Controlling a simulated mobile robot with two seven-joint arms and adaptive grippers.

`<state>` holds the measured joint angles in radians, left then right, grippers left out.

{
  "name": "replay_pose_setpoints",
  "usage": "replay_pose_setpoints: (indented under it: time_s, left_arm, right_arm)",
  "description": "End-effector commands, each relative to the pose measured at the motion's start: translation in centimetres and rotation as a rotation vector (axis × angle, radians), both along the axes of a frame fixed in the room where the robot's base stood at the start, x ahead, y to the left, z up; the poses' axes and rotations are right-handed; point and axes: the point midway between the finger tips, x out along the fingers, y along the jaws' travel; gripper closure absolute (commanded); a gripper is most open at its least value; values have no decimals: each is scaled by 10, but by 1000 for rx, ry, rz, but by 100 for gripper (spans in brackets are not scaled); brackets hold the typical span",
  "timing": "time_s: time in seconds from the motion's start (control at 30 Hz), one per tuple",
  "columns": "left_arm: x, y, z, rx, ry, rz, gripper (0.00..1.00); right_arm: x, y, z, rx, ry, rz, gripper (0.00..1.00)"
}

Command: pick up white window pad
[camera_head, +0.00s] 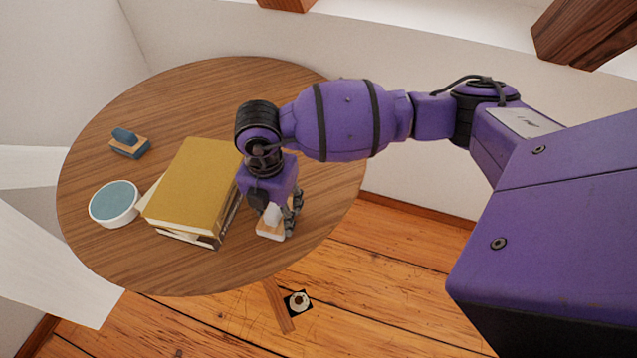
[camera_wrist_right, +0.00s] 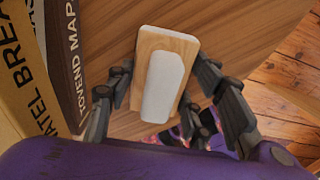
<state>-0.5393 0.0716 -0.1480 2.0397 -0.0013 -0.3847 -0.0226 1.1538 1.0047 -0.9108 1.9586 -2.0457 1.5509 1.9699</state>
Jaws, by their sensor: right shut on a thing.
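The white window pad (camera_head: 271,227) has a pale wooden back and a white rounded block. It is at the right front part of the round table, just right of the books. In the right wrist view the pad (camera_wrist_right: 163,85) is between the fingers, its white side facing the camera. My right gripper (camera_head: 283,222) is shut on the pad, with fingers on both sides of it. The right wrist view also shows the gripper (camera_wrist_right: 165,95). I cannot tell whether the pad touches the table. My left gripper is not in view.
A stack of books (camera_head: 197,188) stands close left of my right gripper; it also shows in the wrist view (camera_wrist_right: 65,60). A round white container with a blue top (camera_head: 115,203) and a blue-topped wooden block (camera_head: 128,143) are farther left. The table's (camera_head: 185,95) right edge is near.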

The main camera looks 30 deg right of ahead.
Motion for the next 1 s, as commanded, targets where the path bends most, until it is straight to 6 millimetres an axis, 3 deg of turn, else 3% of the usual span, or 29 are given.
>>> replay_pose_setpoints:
  time_s: [0.17, 0.37, 0.63, 0.8, 1.0]
  left_arm:
    - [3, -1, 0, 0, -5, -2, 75]
    - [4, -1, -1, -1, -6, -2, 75]
    - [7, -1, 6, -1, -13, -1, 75]
    - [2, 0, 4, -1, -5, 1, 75]
    - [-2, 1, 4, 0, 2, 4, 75]
  right_arm:
    - [2, 1, 8, 2, -6, 2, 81]
    - [3, 2, 33, 2, -9, 2, 81]
    - [-48, 7, 94, 3, -9, 6, 81]
    - [-92, 12, 111, 3, -4, 7, 81]
    - [-124, 16, 125, 1, -4, 4, 81]
